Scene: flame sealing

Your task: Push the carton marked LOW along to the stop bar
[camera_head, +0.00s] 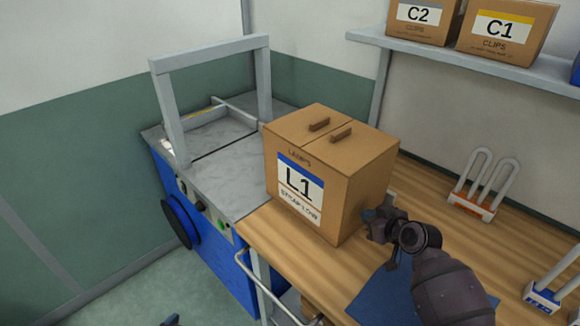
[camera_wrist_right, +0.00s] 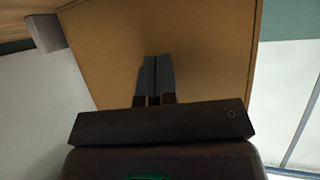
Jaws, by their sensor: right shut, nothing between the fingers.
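The brown carton (camera_head: 315,170), labelled L1 with "STRAP LOW" under it, stands upright on the wooden bench, its left side at the edge of the machine's grey bed (camera_head: 215,180). A low grey bar (camera_head: 236,113), which looks like the stop bar, lies beyond the grey arch (camera_head: 208,55). My right gripper (camera_head: 384,214) is shut and empty, low at the carton's right side. In the right wrist view the shut fingers (camera_wrist_right: 156,78) point at the plain carton wall (camera_wrist_right: 205,60), touching or very close. The carton's underside is hidden. My left gripper is not in view.
A rack with white loops (camera_head: 473,205) and another holder (camera_head: 543,295) stand right on the bench. A blue mat (camera_head: 372,298) lies in front. The bed between carton and arch looks clear.

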